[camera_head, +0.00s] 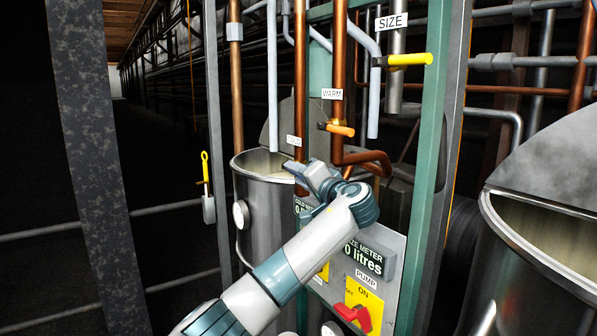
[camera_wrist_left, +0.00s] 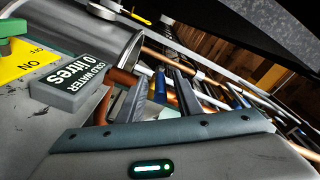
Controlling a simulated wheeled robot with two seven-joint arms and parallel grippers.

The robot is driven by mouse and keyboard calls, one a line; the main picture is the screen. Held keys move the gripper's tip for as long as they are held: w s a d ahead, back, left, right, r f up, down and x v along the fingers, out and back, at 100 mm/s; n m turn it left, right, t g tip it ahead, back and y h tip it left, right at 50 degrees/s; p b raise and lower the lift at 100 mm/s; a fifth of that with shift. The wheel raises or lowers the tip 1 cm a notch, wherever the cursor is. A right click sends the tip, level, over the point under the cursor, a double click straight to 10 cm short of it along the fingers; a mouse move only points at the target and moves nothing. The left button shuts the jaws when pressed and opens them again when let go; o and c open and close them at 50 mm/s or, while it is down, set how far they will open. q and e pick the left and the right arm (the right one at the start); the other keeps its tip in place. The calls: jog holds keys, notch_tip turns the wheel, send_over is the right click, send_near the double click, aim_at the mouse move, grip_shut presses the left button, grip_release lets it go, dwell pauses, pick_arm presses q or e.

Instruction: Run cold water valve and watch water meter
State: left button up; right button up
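My left gripper (camera_head: 297,168) is at the copper cold water pipe, just below the COLD label (camera_head: 294,140). In the left wrist view its fingers (camera_wrist_left: 158,100) stand apart, with a small blue part (camera_wrist_left: 160,86), seemingly the cold valve handle, showing between or beyond them. Whether they touch it I cannot tell. In the head view the handle is hidden by the gripper. The cold water meter (camera_head: 303,208) is partly covered by my left arm. In the left wrist view the cold water meter (camera_wrist_left: 78,80) reads 0 litres. My right gripper is not in view.
The orange WARM valve handle (camera_head: 340,130) and yellow SIZE valve handle (camera_head: 409,60) are to the right. Below are the size meter (camera_head: 368,256), at 0 litres, and the red pump switch (camera_head: 353,317). A steel tank (camera_head: 262,215) stands behind my arm, another (camera_head: 545,250) at right.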

pick_arm(q)
grip_shut()
jog(key=shift+r+g+b, duration=0.3)
jog(key=shift+r+b, duration=0.05)
jog(key=shift+r+g+h, duration=0.25)
jog(key=shift+g+h, duration=0.05)
jog(key=shift+r+g+h, duration=0.3)
jog(key=shift+r+g, duration=0.15)
jog(key=shift+g, duration=0.05)
